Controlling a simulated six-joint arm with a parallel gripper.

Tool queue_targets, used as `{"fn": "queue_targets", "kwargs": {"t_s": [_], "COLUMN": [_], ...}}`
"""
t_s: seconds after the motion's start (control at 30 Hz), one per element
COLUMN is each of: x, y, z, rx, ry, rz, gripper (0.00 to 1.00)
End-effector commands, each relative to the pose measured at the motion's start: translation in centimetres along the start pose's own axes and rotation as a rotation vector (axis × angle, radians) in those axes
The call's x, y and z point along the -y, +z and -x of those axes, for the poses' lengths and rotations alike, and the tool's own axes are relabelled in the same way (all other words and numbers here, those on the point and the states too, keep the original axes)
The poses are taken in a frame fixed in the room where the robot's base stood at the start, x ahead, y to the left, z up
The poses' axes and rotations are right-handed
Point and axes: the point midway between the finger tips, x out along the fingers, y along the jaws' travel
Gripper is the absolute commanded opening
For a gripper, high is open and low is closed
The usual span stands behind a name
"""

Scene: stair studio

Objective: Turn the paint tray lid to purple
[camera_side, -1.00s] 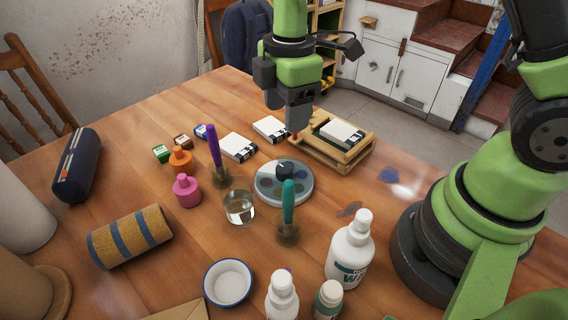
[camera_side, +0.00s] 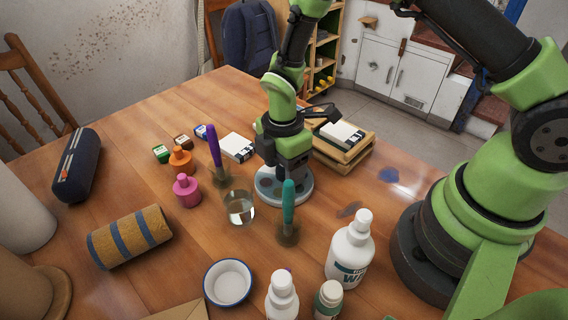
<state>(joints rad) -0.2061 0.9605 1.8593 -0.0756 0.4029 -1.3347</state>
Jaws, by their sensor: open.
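The round paint tray (camera_side: 264,187) lies on the table, with a grey lid and dark round wells along its edge. My gripper (camera_side: 284,176) is directly over it, pointing down, with its jaws low at the lid's middle. The gripper is open. The dark knob at the lid's centre is hidden behind the gripper, so I cannot tell whether the jaws are around it. Which colour the lid points to cannot be seen.
A glass of water (camera_side: 239,207) and a teal-handled brush (camera_side: 288,208) stand close in front of the tray. A purple brush (camera_side: 215,150) stands to the left. A wooden crate (camera_side: 345,153) is behind right. A white bottle (camera_side: 349,248) is front right.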

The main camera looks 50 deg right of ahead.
Motion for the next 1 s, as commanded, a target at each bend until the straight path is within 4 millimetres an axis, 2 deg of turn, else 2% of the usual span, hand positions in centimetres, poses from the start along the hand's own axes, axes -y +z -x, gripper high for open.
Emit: {"fn": "queue_targets", "kwargs": {"t_s": [0.2,0.4,0.77,1.0], "x": [0.0,0.0,-0.01,0.01], "y": [0.0,0.01,0.01,-0.01], "z": [-0.01,0.01,0.03,0.03], "rx": [0.0,0.0,-0.002,-0.007], "ry": [0.0,0.0,0.0,-0.001], "rz": [-0.001,-0.001,-0.043,-0.185], "gripper": [0.57,0.11,0.1,0.1]}}
